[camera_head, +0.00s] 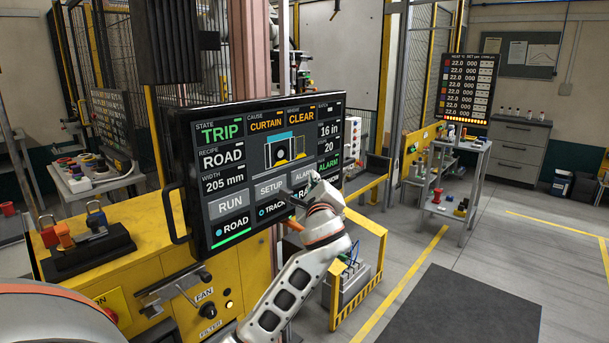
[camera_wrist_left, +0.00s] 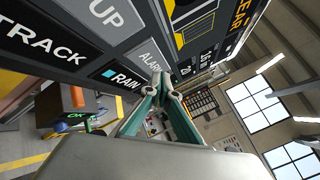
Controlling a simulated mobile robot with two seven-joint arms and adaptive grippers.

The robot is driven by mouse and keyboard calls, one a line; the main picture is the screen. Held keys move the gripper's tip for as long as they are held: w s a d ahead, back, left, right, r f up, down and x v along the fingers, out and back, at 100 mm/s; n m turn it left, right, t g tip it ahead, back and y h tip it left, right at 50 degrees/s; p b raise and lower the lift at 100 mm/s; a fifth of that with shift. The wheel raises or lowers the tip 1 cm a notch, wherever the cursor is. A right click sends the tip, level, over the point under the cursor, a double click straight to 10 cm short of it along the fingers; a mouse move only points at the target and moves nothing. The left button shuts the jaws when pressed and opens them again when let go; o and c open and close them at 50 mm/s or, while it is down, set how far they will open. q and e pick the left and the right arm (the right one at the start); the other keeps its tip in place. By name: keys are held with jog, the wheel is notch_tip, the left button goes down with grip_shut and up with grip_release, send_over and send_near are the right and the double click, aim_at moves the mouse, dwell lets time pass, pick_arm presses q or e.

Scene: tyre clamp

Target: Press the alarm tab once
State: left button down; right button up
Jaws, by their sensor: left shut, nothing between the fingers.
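The dark touchscreen panel (camera_head: 262,118) stands in front of me, showing TRIP, CURTAIN and CLEAR along its top. My left gripper (camera_head: 290,197) is shut and empty, at the panel's lower right. My right gripper is not in view.
Below the panel is a yellow console (camera_head: 258,272) with knobs. A yellow guard frame (camera_head: 372,250) stands right of my arm. Open floor with a dark mat (camera_head: 455,308) lies further right.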

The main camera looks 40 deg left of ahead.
pick_arm(q)
jog(key=shift+s+d+p, duration=0.2)
jog(key=shift+d+p, duration=0.5)
jog(key=shift+d, duration=1.8)
